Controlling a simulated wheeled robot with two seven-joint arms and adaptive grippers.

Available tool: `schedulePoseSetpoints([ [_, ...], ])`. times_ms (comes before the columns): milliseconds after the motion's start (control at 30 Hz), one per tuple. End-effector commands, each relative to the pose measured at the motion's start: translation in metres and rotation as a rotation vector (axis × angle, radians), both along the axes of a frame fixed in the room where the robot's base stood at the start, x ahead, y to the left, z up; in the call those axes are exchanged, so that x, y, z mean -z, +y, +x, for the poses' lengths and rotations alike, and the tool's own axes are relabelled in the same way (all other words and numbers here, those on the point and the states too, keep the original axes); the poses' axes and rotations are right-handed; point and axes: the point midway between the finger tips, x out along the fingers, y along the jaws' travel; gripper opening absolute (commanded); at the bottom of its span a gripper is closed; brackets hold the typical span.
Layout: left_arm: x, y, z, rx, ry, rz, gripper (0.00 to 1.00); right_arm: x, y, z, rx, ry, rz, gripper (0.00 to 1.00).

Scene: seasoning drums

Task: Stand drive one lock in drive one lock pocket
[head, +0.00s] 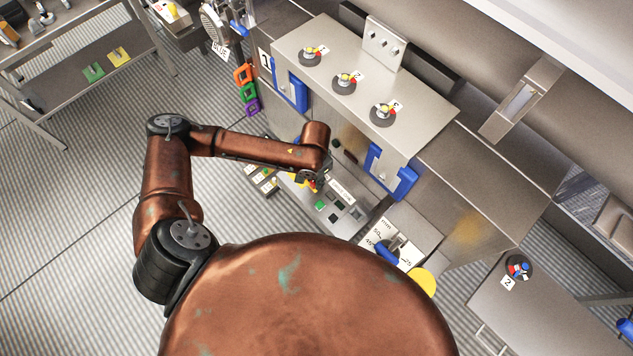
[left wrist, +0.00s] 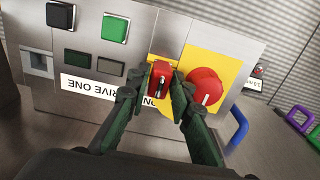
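The fingers lie on either side of a small red piece (left wrist: 161,72) with a dark slot and a pale part. I cannot tell whether this piece is the drive one lock or a switch, nor whether the fingers press on it. In the head view my left gripper (head: 312,182) is at the panel's left end, partly hidden by my wrist. My right gripper is not in view. I cannot pick out the lock pocket.
A red round button (left wrist: 206,88) is right beside the right finger. A blue handle (left wrist: 237,124) is beyond it. Orange, green and purple hangers (head: 246,88) hang left of the machine. Numbered round stands (head: 344,84) hold small red and yellow pieces on the machine top.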

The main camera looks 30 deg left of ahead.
Motion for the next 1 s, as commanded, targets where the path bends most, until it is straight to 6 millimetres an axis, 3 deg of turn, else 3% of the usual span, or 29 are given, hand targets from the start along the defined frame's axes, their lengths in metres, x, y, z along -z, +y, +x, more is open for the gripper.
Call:
schedulePoseSetpoints([
  [67,0.0092,0.0003,0.0003,0.0,0.0,0.001,0.2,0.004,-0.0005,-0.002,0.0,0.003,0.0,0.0],
  [267,0.0084,0.0,0.0005,0.001,-0.002,0.0,0.2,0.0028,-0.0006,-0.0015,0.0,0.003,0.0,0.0],
  [600,0.0085,0.0,0.0004,0.001,-0.002,0.0,0.0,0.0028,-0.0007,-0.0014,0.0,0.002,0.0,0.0],
  [1000,0.007,-0.0002,0.0005,0.001,-0.002,0.0,0.0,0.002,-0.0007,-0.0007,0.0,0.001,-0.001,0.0],
])
